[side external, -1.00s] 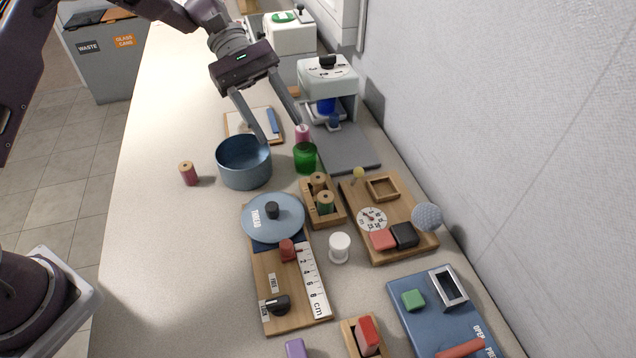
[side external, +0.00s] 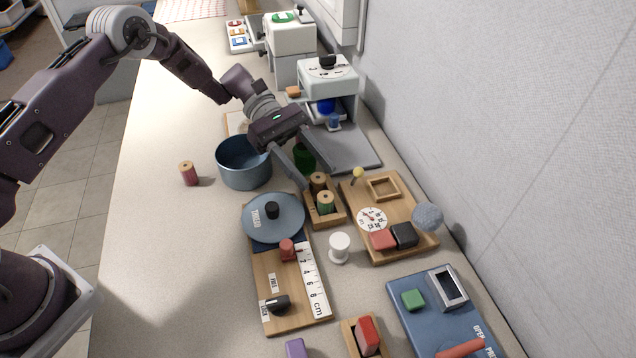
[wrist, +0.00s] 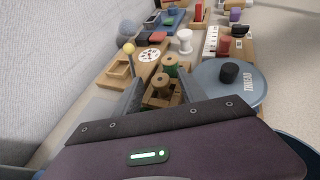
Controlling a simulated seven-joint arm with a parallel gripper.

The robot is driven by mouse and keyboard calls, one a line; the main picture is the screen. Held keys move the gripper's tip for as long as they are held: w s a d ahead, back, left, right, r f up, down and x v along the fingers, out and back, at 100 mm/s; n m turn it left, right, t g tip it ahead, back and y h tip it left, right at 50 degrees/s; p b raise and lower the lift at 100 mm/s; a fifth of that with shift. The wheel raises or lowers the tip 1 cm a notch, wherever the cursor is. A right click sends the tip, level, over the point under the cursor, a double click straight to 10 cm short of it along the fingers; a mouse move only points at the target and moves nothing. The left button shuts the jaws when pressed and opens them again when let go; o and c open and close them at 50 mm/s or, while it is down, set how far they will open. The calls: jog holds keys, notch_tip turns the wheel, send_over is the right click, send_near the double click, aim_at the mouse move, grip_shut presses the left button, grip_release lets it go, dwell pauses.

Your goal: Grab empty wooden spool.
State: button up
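A bare wooden spool (side external: 318,181) stands in the rear part of a small wooden holder (side external: 331,218); it also shows in the wrist view (wrist: 162,88).
A blue pot (side external: 243,168) is left of the holder, and its blue lid (side external: 272,222) lies in front left. A green cup (side external: 304,157) is behind my fingers. A white spool (side external: 339,247) and a wooden board with a dial (side external: 398,252) are close. A red spool (side external: 188,174) stands far left.

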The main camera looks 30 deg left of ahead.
grip_shut()
jog(key=shift+r, duration=0.1)
